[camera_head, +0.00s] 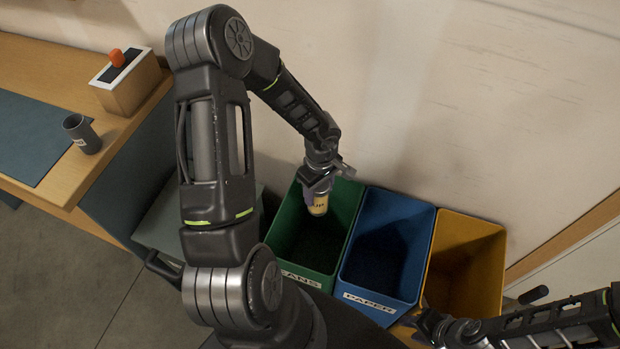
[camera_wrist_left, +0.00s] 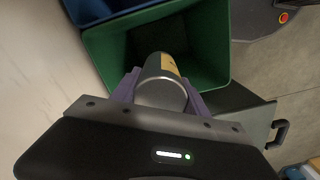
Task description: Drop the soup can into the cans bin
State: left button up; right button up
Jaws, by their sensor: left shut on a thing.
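The soup can (camera_head: 319,205) has a yellow label and shows in the left wrist view (camera_wrist_left: 161,82) with its silver end toward the camera. My left gripper (camera_head: 317,192) is shut on the can and holds it over the opening of the green cans bin (camera_head: 303,256), near its back side. The green bin (camera_wrist_left: 212,45) lies beyond the can in the left wrist view, and its inside looks dark. My right gripper (camera_head: 428,323) is at the lower right, by the front of the yellow bin; its fingers are too unclear to judge.
The blue paper bin (camera_head: 388,247) and a yellow bin (camera_head: 466,262) stand to the right of the green bin. A wooden table at left holds a grey cup (camera_head: 82,134) and a box with an orange knob (camera_head: 125,80). A wall stands behind the bins.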

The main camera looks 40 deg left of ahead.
pick_arm(q)
jog(key=a+n, duration=0.1)
jog(key=s+a+n, duration=0.1)
jog(key=shift+s+r+n, duration=0.2)
jog(key=shift+r+n, duration=0.2)
pick_arm(e)
jog(key=shift+r, duration=0.55)
pick_arm(q)
jog(key=shift+f, duration=0.15)
pick_arm(e)
jog(key=shift+f, duration=0.15)
